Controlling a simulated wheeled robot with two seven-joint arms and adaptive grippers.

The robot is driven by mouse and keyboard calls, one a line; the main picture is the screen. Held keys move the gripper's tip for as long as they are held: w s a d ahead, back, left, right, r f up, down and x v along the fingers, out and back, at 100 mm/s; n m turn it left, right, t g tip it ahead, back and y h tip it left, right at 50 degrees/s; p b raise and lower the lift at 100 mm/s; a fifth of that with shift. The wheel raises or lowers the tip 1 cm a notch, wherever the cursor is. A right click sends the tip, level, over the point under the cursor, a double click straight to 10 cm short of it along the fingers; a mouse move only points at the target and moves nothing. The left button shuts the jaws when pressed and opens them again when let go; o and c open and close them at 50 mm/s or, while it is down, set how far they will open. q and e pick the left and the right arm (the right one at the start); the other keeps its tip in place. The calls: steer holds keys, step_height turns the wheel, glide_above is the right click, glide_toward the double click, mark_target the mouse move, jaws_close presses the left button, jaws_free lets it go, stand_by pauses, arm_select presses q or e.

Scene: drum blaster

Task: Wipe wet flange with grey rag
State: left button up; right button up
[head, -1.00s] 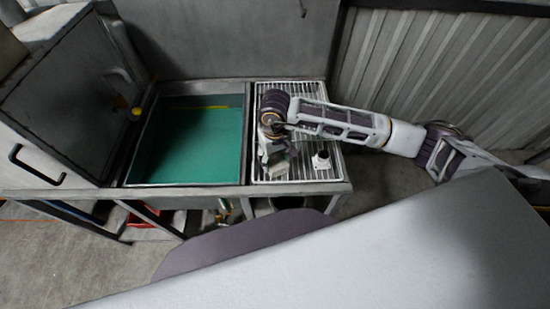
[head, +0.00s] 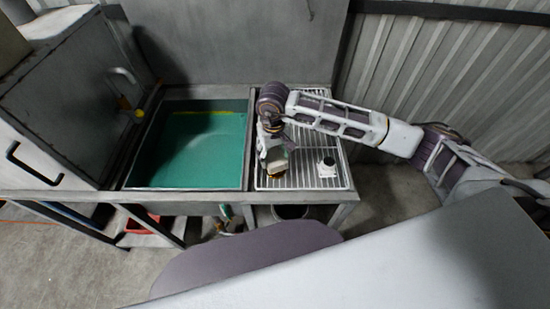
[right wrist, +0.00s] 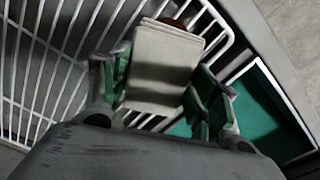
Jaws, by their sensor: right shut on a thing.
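My right gripper (head: 272,150) is over the wire draining rack, its fingers pointing down. In the right wrist view its green-padded fingers (right wrist: 160,88) are shut on a folded pale grey rag (right wrist: 162,65). The rag also shows below the gripper in the head view (head: 278,160). A small brownish-yellow edge (head: 275,177) shows just under the rag; a brown rounded bit (right wrist: 175,22) shows beyond it in the wrist view. This may be the flange, but it is mostly hidden, and I cannot tell whether the rag touches it. My left gripper is not in view.
A small white part with a dark top (head: 327,165) stands on the rack (head: 310,182), right of the gripper. The green-lined basin (head: 200,150) lies left of the rack.

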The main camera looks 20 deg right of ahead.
mark_target(279, 166)
steer(key=shift+s, duration=0.15)
stand_by(0.4)
steer(key=shift+s+d+b, duration=0.15)
steer(key=shift+s+b, duration=0.1)
steer(key=shift+s, duration=0.75)
steer(key=shift+s+d+b, duration=0.1)
steer(key=shift+s+b, duration=0.1)
steer(key=shift+s, duration=0.8)
steer(key=shift+w, duration=0.2)
steer(key=shift+w+a+b, duration=0.15)
steer(key=shift+w+b, duration=0.6)
steer(key=shift+w, duration=0.25)
steer(key=shift+w+a+b, duration=0.1)
steer(key=shift+w+b, duration=0.6)
steer(key=shift+w, duration=0.3)
steer(key=shift+s, duration=0.2)
steer(key=shift+s+d+b, duration=0.2)
steer(key=shift+s+b, duration=0.35)
steer(key=shift+s, duration=1.45)
